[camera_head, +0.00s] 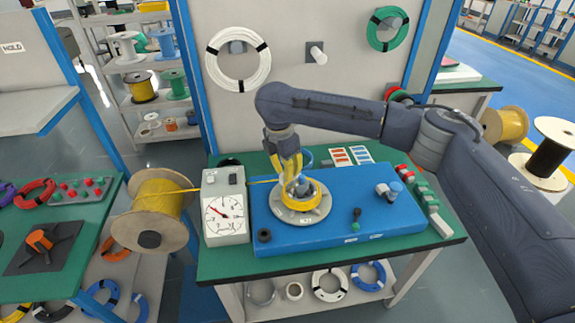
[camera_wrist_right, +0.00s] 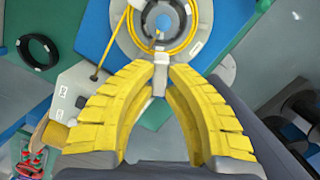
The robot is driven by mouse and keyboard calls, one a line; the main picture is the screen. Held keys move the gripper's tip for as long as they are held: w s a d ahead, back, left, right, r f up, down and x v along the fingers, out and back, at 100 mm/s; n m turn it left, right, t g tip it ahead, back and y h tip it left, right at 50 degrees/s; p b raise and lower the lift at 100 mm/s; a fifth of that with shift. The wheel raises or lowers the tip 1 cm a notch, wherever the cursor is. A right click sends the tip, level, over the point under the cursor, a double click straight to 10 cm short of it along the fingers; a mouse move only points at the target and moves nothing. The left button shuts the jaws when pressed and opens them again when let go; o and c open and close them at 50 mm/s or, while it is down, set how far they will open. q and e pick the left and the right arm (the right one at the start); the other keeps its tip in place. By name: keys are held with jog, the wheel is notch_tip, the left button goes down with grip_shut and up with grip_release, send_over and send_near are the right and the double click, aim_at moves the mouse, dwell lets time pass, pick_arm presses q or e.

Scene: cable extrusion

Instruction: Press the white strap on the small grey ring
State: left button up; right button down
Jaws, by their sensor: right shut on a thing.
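My right gripper (camera_head: 291,180), with yellow fingers, is low over the round grey base (camera_head: 301,215) on the blue board. In the right wrist view its fingertips (camera_wrist_right: 160,68) are shut on a small white strap (camera_wrist_right: 160,80). The strap is at the edge of a yellow cable coil (camera_wrist_right: 196,42); I cannot tell whether it is around the cable. In the head view the gripper partly hides the coil and ring. My left gripper is not in view.
Yellow cable runs from a wooden spool (camera_head: 157,205) past a white dial box (camera_head: 225,208) to the coil. The blue board (camera_head: 350,235) also carries small pegs (camera_head: 389,190) at the right. Red and green blocks (camera_head: 420,185) line the green table's right side.

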aim_at(287, 195)
jog(key=shift+f, duration=2.9)
jog(key=shift+f, duration=0.15)
jog(key=shift+f, duration=1.4)
jog(key=shift+s+f, duration=0.1)
jog(key=shift+f, duration=0.6)
jog(key=c, duration=1.3)
grip_release()
jog(key=shift+r, duration=0.15)
jog(key=shift+r, duration=3.95)
